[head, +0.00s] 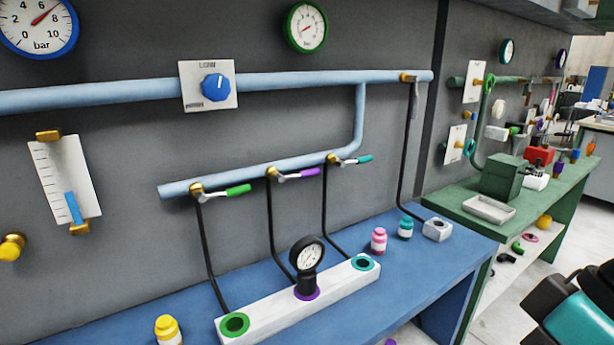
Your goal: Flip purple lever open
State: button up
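The purple lever (307,173) is on the middle of three small valves on the lower light-blue pipe. Its grip points right and slightly up, roughly along the pipe. A black hose (271,228) drops from this valve toward the white block. A black dial gauge (307,257) stands in the block's purple-ringed port (307,294); the needle is too small to read. A teal and black part of my arm shows at the lower right, well away from the lever. My gripper's fingers are not in view.
The green lever (238,190) and teal lever (357,160) flank the purple one, pointing the same way. The white block (262,303) lies on the blue bench (389,290). Pink (379,240), teal (406,227) and yellow (168,330) bottles stand there. A green bench (462,215) is at right.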

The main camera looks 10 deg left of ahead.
aim_at(302, 175)
jog(key=u, duration=0.35)
jog(key=i, duration=1)
jog(key=z, duration=0.05)
